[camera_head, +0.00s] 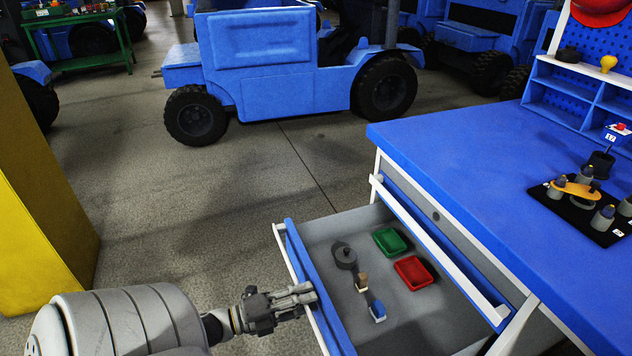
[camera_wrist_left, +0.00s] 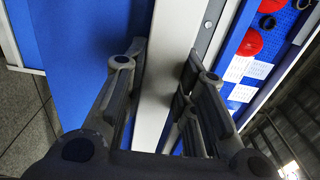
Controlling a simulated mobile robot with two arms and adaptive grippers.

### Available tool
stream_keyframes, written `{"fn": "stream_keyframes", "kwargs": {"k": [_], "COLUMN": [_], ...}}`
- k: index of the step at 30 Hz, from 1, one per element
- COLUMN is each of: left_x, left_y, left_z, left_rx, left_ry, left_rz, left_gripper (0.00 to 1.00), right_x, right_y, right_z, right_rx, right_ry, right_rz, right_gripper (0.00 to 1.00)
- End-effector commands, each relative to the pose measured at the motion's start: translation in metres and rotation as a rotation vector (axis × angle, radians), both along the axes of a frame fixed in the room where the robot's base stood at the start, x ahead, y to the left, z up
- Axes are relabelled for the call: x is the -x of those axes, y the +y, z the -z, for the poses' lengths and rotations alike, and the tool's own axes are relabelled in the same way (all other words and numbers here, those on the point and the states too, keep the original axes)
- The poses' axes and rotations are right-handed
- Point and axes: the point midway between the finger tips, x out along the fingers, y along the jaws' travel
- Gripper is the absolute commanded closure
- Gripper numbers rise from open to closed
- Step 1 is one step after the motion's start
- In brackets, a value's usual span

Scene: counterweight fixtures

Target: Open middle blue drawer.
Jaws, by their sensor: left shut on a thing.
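The blue-fronted drawer (camera_head: 290,245) is pulled out of the workbench, with its grey inside showing. A white bar handle (camera_head: 285,254) runs along its front; a pale bar, apparently this handle, also shows in the left wrist view (camera_wrist_left: 165,75). My left gripper (camera_head: 304,294) is at the handle, its fingers shut on either side of the bar; they also show in the left wrist view (camera_wrist_left: 158,85). Another blue drawer front with a white handle (camera_head: 440,255) sits shut above the open one. My right gripper is not in view.
The drawer holds a green tray (camera_head: 391,241), a red tray (camera_head: 414,272) and small dark and blue parts. The blue worktop (camera_head: 470,145) carries a black fixture board (camera_head: 590,225). A yellow block (camera_head: 40,190) stands left. Floor between is clear; a blue vehicle (camera_head: 270,85) stands behind.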

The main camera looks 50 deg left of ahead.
Motion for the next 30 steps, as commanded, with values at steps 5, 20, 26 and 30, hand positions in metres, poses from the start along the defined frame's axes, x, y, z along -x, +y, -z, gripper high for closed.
{"fn": "stream_keyframes", "kwargs": {"k": [5, 20, 26, 30], "left_x": [0.0048, 0.0042, 0.0038, 0.0079], "left_y": [0.0007, 0.0009, 0.0013, 0.0032], "left_z": [0.0011, 0.0009, 0.0005, 0.0008], "left_rx": [0.001, 0.001, 0.0, 0.0], "left_ry": [0.003, 0.001, 0.001, 0.002], "left_rz": [0.002, 0.001, 0.001, 0.0], "left_gripper": [1.0, 0.52, 0.52, 0.52], "right_x": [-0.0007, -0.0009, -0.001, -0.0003], "right_y": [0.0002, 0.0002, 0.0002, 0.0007], "right_z": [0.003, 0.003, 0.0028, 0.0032], "right_rx": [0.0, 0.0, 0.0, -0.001], "right_ry": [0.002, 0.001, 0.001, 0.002], "right_rz": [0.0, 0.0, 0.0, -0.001], "right_gripper": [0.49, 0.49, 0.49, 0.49]}}
